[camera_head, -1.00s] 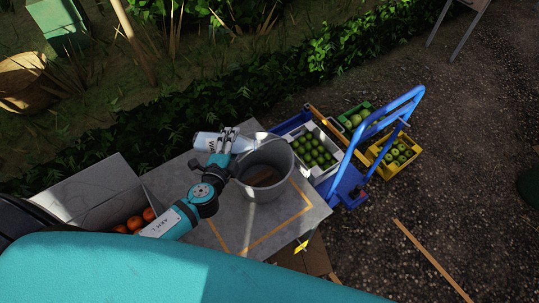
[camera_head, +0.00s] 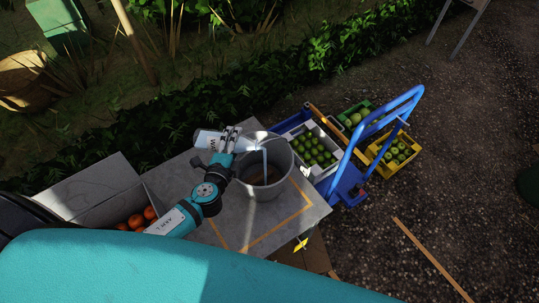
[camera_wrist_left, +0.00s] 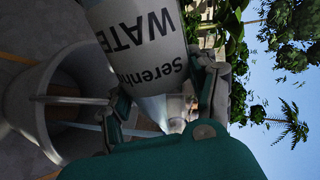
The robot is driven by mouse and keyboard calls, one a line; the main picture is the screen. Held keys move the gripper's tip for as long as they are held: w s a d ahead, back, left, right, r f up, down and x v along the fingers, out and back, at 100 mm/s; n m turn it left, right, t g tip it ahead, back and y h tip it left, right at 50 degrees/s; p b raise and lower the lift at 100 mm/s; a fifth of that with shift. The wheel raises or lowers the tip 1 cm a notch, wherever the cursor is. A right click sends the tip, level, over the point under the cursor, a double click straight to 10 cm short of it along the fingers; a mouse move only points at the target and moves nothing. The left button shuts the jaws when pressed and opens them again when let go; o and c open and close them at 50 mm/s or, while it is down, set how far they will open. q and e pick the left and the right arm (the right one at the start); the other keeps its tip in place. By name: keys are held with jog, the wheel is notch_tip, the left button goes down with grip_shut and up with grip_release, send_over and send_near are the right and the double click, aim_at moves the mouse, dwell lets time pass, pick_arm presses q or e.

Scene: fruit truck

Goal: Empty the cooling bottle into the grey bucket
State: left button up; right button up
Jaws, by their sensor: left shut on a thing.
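A white and grey bottle with the word WATER on it (camera_head: 207,140) is in my left gripper (camera_head: 230,140), above the left rim of the grey bucket. It lies tilted, its neck end toward the bucket. A pale stream comes down from near the gripper into the grey bucket (camera_head: 280,185), which stands open on the grey table. In the left wrist view the bottle (camera_wrist_left: 140,40) fills the upper middle, between the fingers (camera_wrist_left: 165,100), and the bucket (camera_wrist_left: 25,100) is at the left. My right gripper is not in view.
The grey table (camera_head: 225,225) bears an orange outline. A grey box with orange fruit (camera_head: 135,220) is at its left. A blue cart (camera_head: 350,185) and crates of green fruit (camera_head: 315,150) stand at the right. A hedge runs behind.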

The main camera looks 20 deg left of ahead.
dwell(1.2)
pick_arm(q)
jog(key=shift+d+r+m+y+p, duration=0.15)
jog(key=shift+r+m+y+p, duration=0.15)
jog(key=shift+r+m+p, duration=0.35)
jog(key=shift+d+r+m+y+p, duration=0.15)
jog(key=shift+r+m+y+p, duration=0.15)
jog(key=shift+m+p, duration=0.4)
dwell(1.5)
